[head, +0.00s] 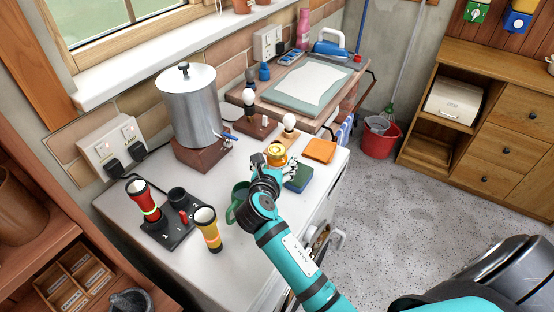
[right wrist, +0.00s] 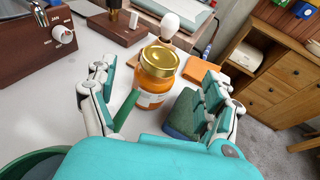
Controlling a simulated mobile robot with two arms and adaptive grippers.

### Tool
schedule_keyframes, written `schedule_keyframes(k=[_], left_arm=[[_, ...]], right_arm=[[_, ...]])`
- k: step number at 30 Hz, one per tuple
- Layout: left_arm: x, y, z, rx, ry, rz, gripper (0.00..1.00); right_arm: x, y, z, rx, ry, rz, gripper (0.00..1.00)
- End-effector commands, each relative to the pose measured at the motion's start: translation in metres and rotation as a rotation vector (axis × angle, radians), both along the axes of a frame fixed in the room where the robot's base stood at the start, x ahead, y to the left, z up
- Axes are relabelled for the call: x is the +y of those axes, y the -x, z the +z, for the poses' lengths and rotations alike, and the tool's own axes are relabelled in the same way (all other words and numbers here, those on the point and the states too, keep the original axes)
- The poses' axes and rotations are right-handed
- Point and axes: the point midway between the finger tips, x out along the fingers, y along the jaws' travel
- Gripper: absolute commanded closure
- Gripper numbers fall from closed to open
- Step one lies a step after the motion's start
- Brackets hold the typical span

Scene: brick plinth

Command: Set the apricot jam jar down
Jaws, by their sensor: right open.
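The apricot jam jar (head: 278,153), orange with a gold lid, stands upright on the white counter (head: 185,265). It also shows in the right wrist view (right wrist: 155,82), with a pale label low on its side. My right gripper (head: 270,169) is open, with its fingers spread to the left and right of the jar. In the right wrist view gaps show between both fingers and the jar. The lowest part of the jar is partly hidden there. My left gripper is not in view.
A green mug (head: 238,203) is close beside my right gripper. A green and blue sponge (head: 299,178) and a folded orange cloth (head: 319,150) lie right of the jar. A white-topped knob (head: 289,122) stands behind. Flashlights (head: 208,229) stand at left.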

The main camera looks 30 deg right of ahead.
Motion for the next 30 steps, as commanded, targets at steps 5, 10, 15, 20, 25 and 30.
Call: schedule_keyframes(k=[5,10,15,20,25,30], left_arm=[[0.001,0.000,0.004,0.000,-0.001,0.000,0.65],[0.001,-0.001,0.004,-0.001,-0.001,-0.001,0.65],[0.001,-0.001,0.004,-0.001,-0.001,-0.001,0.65],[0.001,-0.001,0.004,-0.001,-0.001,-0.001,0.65],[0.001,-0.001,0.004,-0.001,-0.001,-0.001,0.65],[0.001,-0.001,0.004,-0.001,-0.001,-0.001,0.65]], right_arm=[[-0.015,-0.022,-0.006,0.000,0.002,0.001,0.16],[-0.020,-0.028,-0.009,0.000,0.001,0.001,0.16],[-0.019,-0.028,-0.009,0.000,0.001,0.001,0.17],[-0.019,-0.027,-0.009,0.000,0.001,0.001,0.38],[-0.019,-0.027,-0.009,0.000,0.001,0.001,0.61],[-0.019,-0.027,-0.009,0.000,0.000,0.001,0.83]])
